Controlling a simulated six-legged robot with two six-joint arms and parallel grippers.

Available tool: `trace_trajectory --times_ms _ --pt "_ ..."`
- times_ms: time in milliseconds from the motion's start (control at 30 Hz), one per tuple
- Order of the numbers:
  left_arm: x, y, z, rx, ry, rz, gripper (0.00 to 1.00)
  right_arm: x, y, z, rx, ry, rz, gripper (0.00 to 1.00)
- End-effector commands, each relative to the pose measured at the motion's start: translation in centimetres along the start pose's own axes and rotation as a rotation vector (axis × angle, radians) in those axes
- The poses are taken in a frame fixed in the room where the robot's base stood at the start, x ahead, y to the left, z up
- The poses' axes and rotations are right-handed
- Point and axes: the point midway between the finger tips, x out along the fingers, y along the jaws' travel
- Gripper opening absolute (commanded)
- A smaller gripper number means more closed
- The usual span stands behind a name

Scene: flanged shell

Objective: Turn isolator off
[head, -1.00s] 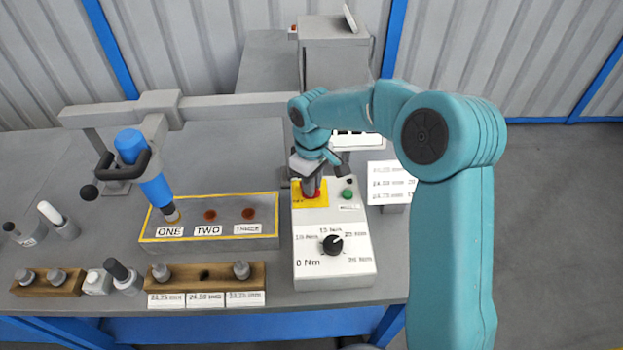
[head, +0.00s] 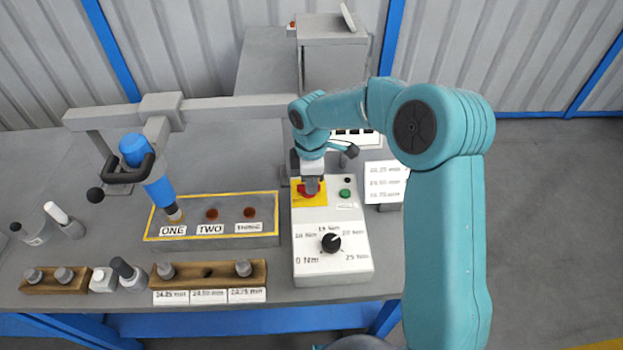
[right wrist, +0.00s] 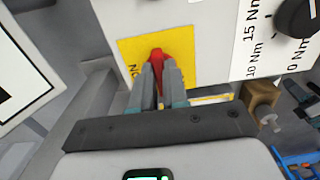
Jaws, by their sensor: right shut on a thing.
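The isolator is a red switch on a yellow plate (head: 321,196) at the top left of the white control box (head: 332,268). My right gripper (head: 312,186) points down at it and covers most of the red part. In the right wrist view the gripper fingers (right wrist: 158,85) are shut on the red isolator handle (right wrist: 156,56), in front of the yellow plate (right wrist: 187,62). The handle's exact angle is hard to tell behind the fingers. My left gripper is not in view.
The box also has a green button (head: 345,194) and a black torque dial (head: 331,243). Left of it is a yellow-edged tray (head: 212,238) marked ONE, TWO and a third label. A blue tool (head: 152,170) stands over ONE. Wooden socket holders (head: 207,274) lie in front.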

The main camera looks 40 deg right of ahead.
Motion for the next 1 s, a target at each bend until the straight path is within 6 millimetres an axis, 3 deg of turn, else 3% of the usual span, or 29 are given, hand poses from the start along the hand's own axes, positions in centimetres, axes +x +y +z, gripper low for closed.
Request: trace_trajectory --times_ms 567,600,667,1000 --pt "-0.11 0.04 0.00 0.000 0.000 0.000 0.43 -0.09 0.09 -0.24 -0.031 0.006 0.005 0.00" --pt "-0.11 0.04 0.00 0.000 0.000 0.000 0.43 -0.09 0.09 -0.24 -0.031 0.006 0.005 0.23" --pt "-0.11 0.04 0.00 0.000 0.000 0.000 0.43 -0.07 0.08 -0.22 -0.031 0.005 0.004 0.39" --pt "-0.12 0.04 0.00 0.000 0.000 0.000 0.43 -0.38 0.05 -0.09 -0.029 0.002 0.002 0.39"
